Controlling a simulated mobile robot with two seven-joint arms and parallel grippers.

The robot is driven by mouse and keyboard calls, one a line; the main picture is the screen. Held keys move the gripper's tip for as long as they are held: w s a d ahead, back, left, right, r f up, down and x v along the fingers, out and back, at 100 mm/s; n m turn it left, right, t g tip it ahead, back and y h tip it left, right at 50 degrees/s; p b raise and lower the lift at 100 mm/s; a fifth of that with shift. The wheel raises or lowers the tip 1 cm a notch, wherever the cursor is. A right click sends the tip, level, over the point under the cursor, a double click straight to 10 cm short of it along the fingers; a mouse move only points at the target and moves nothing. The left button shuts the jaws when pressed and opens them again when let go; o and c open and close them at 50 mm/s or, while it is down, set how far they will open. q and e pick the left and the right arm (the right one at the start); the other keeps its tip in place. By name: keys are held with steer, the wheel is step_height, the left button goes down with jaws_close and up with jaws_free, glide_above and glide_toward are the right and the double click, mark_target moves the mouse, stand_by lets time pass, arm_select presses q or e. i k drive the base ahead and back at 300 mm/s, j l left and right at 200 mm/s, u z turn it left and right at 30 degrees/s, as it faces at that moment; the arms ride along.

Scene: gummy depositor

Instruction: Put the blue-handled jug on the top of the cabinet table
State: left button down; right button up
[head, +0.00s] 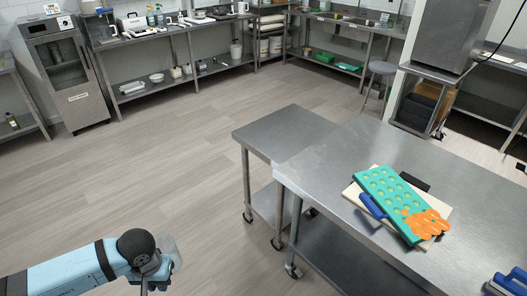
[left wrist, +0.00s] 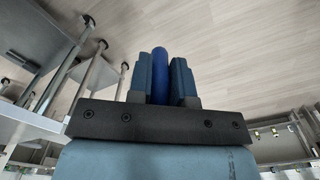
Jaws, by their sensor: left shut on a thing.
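My left gripper (head: 152,274) is at the bottom left of the head view, over the open floor and away from the tables. The left wrist view shows its fingers (left wrist: 161,80) shut on a dark blue handle (left wrist: 160,70). A clear, see-through body, apparently the blue-handled jug (head: 175,251), shows faintly beside the gripper in the head view; its outline and contents are hard to tell. A steel table (head: 335,160) stands to the right, with a smaller steel table (head: 262,134) against its left end. I cannot tell which is the cabinet table.
A teal mould tray (head: 381,191), a board (head: 352,192) and an orange glove (head: 425,222) lie on the large table. A blue object (head: 509,281) is cut off at bottom right. The smaller table's top is bare. A glass-door cabinet (head: 76,98) stands at the back left.

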mark_target(337, 158)
steer(key=i+j+u, duration=0.2)
steer(key=i+u, duration=0.15)
steer(key=i, duration=0.2)
steer(key=i+u, duration=0.35)
steer(key=i, duration=0.25)
steer(key=i+j+z, duration=0.1)
steer(key=i+z, duration=0.25)
steer(key=i+j+z, duration=0.15)
steer(key=z, duration=0.15)
steer(key=i+j+z, duration=0.35)
steer(key=i+z, duration=0.15)
steer(key=z, duration=0.3)
steer(key=i+j+z, duration=0.1)
steer(key=z, duration=0.35)
steer(key=j+z, duration=0.2)
steer(key=z, duration=0.25)
steer(key=i+j+z, duration=0.1)
steer(key=z, duration=0.25)
steer(key=i+j+z, duration=0.15)
steer(key=z, duration=0.2)
steer(key=i+j+z, duration=0.1)
steer(key=z, duration=0.25)
steer(key=j, duration=0.05)
